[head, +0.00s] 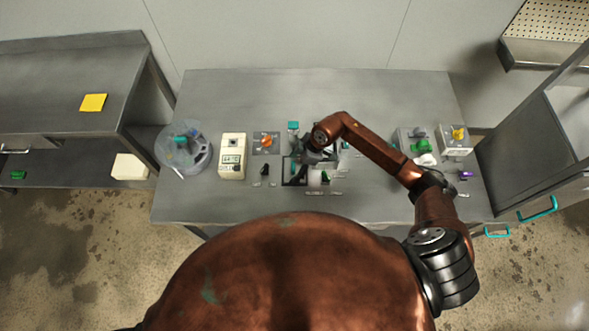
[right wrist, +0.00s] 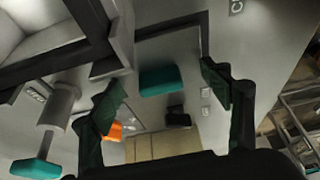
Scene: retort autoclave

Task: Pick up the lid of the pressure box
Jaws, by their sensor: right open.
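The pressure box seems to be the dark-rimmed grey box (head: 293,182) in the middle of the bench, partly hidden under my right arm. A dark frame with a pale inside (right wrist: 62,48) fills the upper left of the right wrist view. A teal block (right wrist: 163,80), like a handle, shows between my right fingertips in that view; a teal piece (head: 293,126) also shows in the head view. I cannot tell which part is the lid. My right gripper (head: 318,157) is open over the box area, and its two dark fingers (right wrist: 165,90) hold nothing visible. My left gripper is out of view.
A beige device with a display (head: 232,157) and an orange knob (head: 266,142) stand left of the box. A round clear container (head: 184,148) is at the bench's left end. Devices with a green part (head: 420,146) and a yellow knob (head: 458,134) stand right. The bench's back strip is clear.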

